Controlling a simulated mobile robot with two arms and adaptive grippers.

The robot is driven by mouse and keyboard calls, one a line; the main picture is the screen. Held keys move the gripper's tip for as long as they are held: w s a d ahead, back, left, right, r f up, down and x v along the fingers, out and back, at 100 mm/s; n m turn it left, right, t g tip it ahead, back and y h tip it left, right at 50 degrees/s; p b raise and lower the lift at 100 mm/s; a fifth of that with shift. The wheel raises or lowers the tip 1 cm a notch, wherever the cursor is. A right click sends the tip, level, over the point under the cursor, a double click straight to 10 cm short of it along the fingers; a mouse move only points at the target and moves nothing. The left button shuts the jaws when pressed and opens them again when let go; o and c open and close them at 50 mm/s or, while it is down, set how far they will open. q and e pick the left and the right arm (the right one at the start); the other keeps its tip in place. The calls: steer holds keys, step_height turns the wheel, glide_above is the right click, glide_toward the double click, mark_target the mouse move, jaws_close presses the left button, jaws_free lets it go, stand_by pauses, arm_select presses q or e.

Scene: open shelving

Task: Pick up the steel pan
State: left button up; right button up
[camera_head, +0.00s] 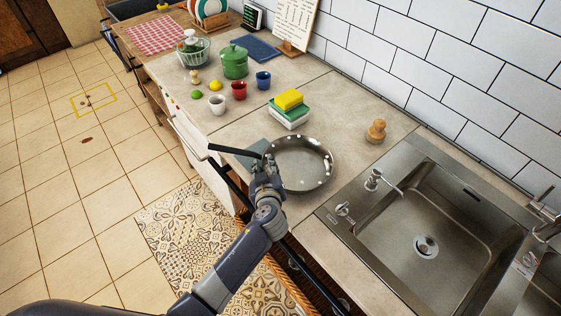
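The steel pan (303,168) sits on the grey counter in the middle of the view, left of the sink. Its dark handle points left, with the end out over the counter's front edge. My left gripper (264,165) is at the pan's near left side, where the handle meets the rim. Its fingers overlap the handle in the picture, and the view does not show whether they are closed on it. My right gripper is not in view.
A sponge (289,99) lies on a stacked block right behind the pan. A wooden-handled brush (377,130) and the sink (425,240) are to the right. Cups, including a red one (239,91), and a green pot (234,62) stand farther back.

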arm_select(q)
jaws_close()
steer(key=shift+r, duration=0.1)
